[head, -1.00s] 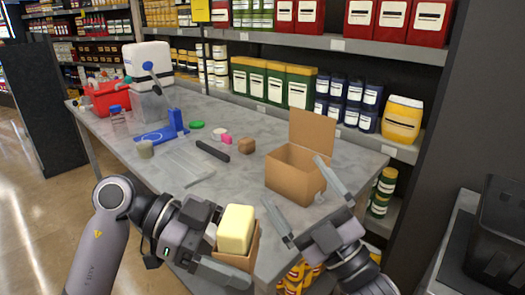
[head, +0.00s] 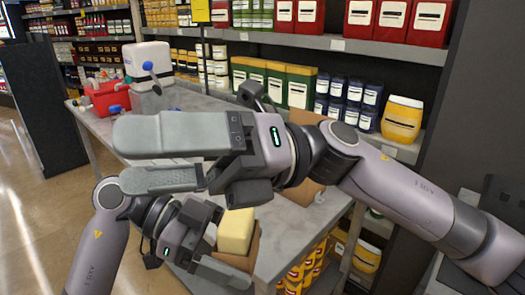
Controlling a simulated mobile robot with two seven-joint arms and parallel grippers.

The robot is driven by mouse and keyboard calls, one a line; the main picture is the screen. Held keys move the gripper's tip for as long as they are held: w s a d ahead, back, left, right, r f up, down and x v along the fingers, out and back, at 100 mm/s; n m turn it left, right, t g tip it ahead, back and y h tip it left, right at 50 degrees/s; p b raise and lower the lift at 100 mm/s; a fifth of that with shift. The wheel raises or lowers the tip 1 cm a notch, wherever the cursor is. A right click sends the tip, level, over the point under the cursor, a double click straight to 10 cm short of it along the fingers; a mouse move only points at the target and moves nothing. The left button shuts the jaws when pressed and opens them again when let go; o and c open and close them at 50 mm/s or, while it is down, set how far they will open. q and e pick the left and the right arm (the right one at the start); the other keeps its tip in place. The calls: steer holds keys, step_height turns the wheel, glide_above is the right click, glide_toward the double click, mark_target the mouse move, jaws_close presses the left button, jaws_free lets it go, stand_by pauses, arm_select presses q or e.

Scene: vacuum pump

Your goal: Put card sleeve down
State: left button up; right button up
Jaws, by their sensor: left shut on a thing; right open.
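The card sleeve (head: 255,243) is a small brown cardboard sleeve around a pale yellow block (head: 236,230) that sticks out of its top. My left gripper (head: 222,248) is shut on the sleeve at the lower middle of the head view, in front of the table's near edge. My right gripper (head: 117,160) is open, with its fingers pointing left above the table. It looks empty. My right arm hides most of the tabletop and the upper part of the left gripper's surroundings.
The grey table (head: 280,238) runs from the near edge to the back left. A red basket (head: 106,97) and a white machine (head: 148,62) stand at its far end. An open cardboard box (head: 303,190) is mostly hidden behind my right arm. Stocked shelves line the back.

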step_height(320, 180, down, 3)
steer(key=s+a+n+t+h, duration=0.1)
steer(key=n+h, duration=0.1)
steer(key=h, duration=0.3)
steer(key=t+h, duration=0.9)
steer(key=t, duration=0.1)
glide_toward(239, 217)
steer(key=shift+n, duration=0.3)
steer(key=x, duration=1.1)
steer(key=shift+f, duration=0.35)
steer(key=shift+c, duration=0.3)
steer(key=c, duration=0.9)
arm_select(q)
steer(key=o, duration=0.9)
arm_select(e)
steer(key=shift+r, duration=0.1)
